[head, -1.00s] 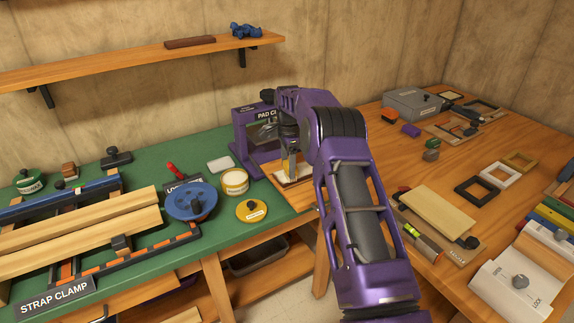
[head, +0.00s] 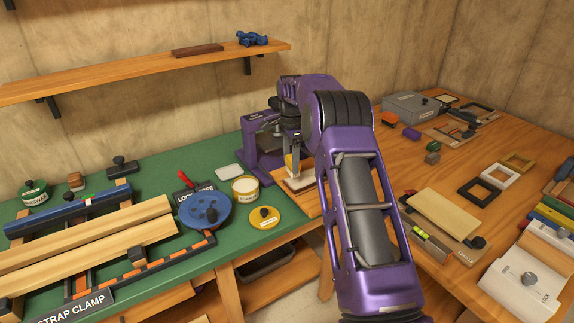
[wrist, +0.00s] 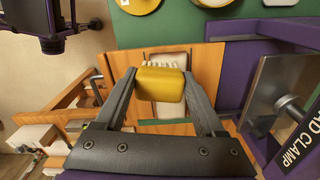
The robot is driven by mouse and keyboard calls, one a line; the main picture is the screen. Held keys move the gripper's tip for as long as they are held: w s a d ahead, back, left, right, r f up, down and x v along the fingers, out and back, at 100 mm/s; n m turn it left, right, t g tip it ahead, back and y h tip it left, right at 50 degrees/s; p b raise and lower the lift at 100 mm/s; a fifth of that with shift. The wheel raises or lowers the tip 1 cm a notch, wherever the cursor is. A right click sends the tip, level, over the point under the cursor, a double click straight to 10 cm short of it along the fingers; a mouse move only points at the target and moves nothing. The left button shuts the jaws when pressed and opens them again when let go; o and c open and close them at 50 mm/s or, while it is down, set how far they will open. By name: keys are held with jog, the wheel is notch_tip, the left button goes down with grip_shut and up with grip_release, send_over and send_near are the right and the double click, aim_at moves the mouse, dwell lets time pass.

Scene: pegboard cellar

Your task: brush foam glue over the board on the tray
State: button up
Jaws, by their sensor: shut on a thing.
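My gripper (head: 293,168) is shut on a yellow-handled brush (wrist: 160,84), whose pale bristles show just beyond the handle in the wrist view. The brush is over the pale board (head: 301,184) on the wooden tray (wrist: 207,72). The handle and fingers hide part of the board in the wrist view, and I cannot tell whether the bristles touch it. An open tub with cream contents (head: 245,188) stands on the green mat left of the tray. A yellow lid (head: 263,217) lies in front of the tub.
The purple pad clamp (head: 262,150) stands close behind the tray. Several frames and blocks lie on the right bench. A shelf (head: 140,72) hangs on the wall.

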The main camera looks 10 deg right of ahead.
jog(key=shift+r, duration=1.05)
